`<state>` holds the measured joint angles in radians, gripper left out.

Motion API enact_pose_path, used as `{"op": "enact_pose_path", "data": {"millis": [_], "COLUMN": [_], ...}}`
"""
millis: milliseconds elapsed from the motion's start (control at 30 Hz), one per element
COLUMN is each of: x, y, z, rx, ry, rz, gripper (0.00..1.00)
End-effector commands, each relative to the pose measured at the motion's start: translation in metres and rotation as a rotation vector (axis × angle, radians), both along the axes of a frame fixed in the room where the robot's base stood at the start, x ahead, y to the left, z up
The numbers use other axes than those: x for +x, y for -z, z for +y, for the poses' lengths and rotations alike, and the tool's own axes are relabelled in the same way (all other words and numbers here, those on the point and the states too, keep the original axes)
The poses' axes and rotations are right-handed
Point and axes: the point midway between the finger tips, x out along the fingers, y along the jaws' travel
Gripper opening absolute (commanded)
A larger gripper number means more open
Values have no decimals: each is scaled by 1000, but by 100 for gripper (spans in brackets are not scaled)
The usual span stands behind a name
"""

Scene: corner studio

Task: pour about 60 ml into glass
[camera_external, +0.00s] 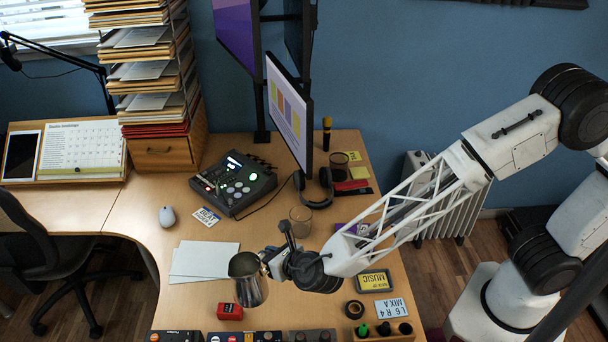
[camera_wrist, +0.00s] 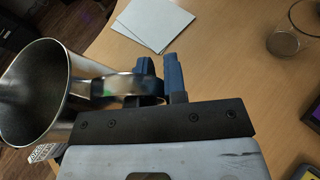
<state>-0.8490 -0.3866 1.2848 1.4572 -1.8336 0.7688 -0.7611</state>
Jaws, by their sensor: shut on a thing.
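A metal pitcher (camera_external: 249,281) is held in my gripper (camera_external: 268,262) above the front part of the desk. In the wrist view my gripper (camera_wrist: 166,88) has its blue fingers closed on the pitcher's handle, and the pitcher (camera_wrist: 40,95) lies to the left with its mouth showing. What is inside the pitcher cannot be made out. A clear glass (camera_external: 300,221) stands upright on the desk, behind and to the right of the pitcher. The glass also shows in the wrist view (camera_wrist: 284,44) at the upper right, apart from my gripper, with something greyish at its bottom.
White papers (camera_external: 204,262) lie left of the pitcher. A monitor (camera_external: 289,112), headphones (camera_external: 315,190) and an audio mixer (camera_external: 233,184) stand behind the glass. A red box (camera_external: 229,312), a roll of tape (camera_external: 354,309) and small pedals lie along the front edge.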

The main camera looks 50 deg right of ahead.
Motion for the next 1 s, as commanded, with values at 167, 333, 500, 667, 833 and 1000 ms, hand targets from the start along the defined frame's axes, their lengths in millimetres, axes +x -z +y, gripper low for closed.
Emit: {"op": "enact_pose_path", "data": {"millis": [167, 333, 500, 667, 833, 1000], "x": [12, 22, 33, 43, 58, 74], "y": [-16, -30, -46, -62, -83, -101], "z": [12, 22, 32, 39, 45, 47], "rx": [3, 4, 3, 5, 6, 5], "ry": [-66, -131, -200, -256, -308, -333], "rz": [-3, -3, -3, -4, -4, -3], "gripper": [0, 0, 0, 0, 0, 0]}}
